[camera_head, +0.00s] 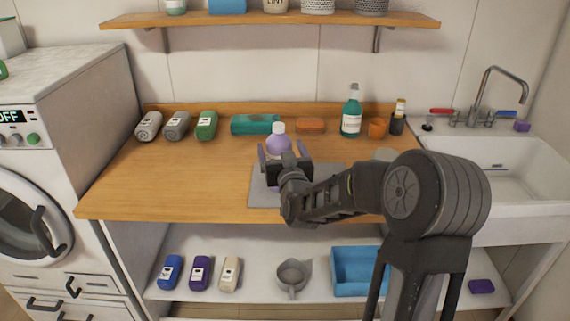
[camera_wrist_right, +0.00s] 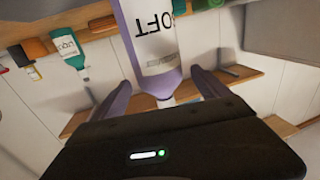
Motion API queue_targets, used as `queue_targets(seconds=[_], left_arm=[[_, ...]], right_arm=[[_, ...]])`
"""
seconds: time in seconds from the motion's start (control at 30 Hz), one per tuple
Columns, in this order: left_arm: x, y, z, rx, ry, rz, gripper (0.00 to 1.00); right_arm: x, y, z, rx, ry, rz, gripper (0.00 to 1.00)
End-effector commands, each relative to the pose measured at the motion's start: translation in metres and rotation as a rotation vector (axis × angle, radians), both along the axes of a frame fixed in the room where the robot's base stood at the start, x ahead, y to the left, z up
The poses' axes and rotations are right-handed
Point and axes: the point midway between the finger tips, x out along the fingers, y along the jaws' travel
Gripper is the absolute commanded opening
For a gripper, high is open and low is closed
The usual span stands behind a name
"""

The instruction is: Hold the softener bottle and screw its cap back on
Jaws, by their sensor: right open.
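The softener bottle (camera_head: 278,142) is pale purple with a white top and stands upright at the middle of the counter, on or just behind a grey mat (camera_head: 258,194). I cannot tell whether the white top is the cap or the bare neck. My right gripper (camera_head: 281,153) is open, with one finger on each side of the bottle. In the right wrist view the bottle (camera_wrist_right: 150,40) appears upside down with its label showing, between the spread fingers (camera_wrist_right: 162,88). A pale rounded thing (camera_head: 385,154) shows partly behind my right arm; I cannot tell what it is. My left gripper is not in view.
A sink (camera_head: 510,165) is at right. The counter's left part is clear.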

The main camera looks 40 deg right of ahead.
Motion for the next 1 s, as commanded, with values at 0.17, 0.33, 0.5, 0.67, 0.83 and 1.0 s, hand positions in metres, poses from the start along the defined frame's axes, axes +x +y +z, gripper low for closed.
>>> queue_targets(seconds=[0.17,0.33,0.5,0.67,0.83,1.0], left_arm=[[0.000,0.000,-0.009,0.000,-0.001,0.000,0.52],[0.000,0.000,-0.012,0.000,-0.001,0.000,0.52],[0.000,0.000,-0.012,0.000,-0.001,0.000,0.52],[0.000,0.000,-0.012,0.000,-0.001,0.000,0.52],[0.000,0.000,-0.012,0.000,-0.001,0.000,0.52],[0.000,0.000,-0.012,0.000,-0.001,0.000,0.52]], right_arm=[[-0.032,0.016,-0.001,0.000,-0.001,0.000,0.86],[-0.050,0.024,-0.001,0.000,0.000,-0.001,0.86],[-0.055,0.027,-0.001,0.000,0.001,0.000,0.86],[-0.055,0.027,0.000,0.000,0.001,0.000,0.86],[-0.054,0.026,0.000,0.000,0.001,0.000,0.86],[-0.054,0.026,0.000,0.000,0.001,0.000,0.86]])
